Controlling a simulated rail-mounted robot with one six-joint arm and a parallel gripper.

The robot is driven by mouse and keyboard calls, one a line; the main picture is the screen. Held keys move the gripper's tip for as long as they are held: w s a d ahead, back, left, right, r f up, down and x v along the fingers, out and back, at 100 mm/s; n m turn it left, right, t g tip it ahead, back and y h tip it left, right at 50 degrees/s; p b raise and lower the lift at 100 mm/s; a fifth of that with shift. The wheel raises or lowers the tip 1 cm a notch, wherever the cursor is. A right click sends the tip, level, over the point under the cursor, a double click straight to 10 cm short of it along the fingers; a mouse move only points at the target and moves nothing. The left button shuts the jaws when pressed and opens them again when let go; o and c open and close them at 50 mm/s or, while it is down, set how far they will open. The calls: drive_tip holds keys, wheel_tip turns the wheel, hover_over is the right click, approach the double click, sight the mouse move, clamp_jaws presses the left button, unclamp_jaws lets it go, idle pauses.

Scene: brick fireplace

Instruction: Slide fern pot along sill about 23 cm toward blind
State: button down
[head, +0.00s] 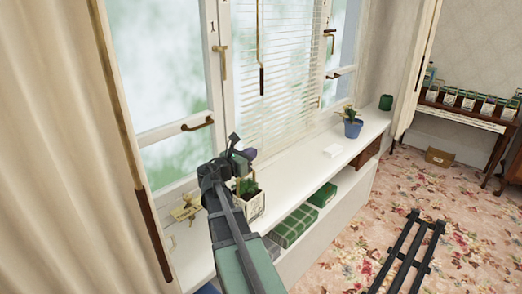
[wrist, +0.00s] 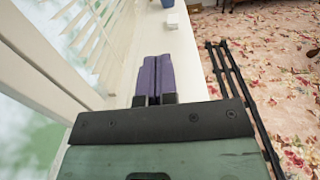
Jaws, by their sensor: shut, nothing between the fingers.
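A leafy green plant in a pale, square-sided pot (head: 250,206) stands on the white sill (head: 300,172); it looks like the fern pot. My arm partly covers its left side. My gripper (head: 250,154) shows purple fingertips just above the plant in the head view; whether they touch it I cannot tell. In the wrist view the two purple fingers of my gripper (wrist: 152,60) are pressed together and empty, pointing along the sill. The fern pot does not show there. The white slatted blind (head: 280,75) hangs in the window behind the sill and also shows at the left in the wrist view (wrist: 100,30).
Further along the sill are a small white block (head: 332,151), a blue pot with a plant (head: 352,128) and a dark green jar (head: 386,102). A brass-coloured object (head: 186,209) lies left of my arm. Green boxes (head: 296,226) sit on the shelf below.

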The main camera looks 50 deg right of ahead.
hover_over(237, 199)
drive_tip(key=a, duration=0.3)
drive_tip(key=f+b, duration=1.5)
drive_tip(key=shift+a+f, duration=0.2)
drive_tip(key=shift+f, duration=0.05)
drive_tip(key=shift+d+r, duration=0.25)
drive_tip(key=shift+d, duration=0.2)
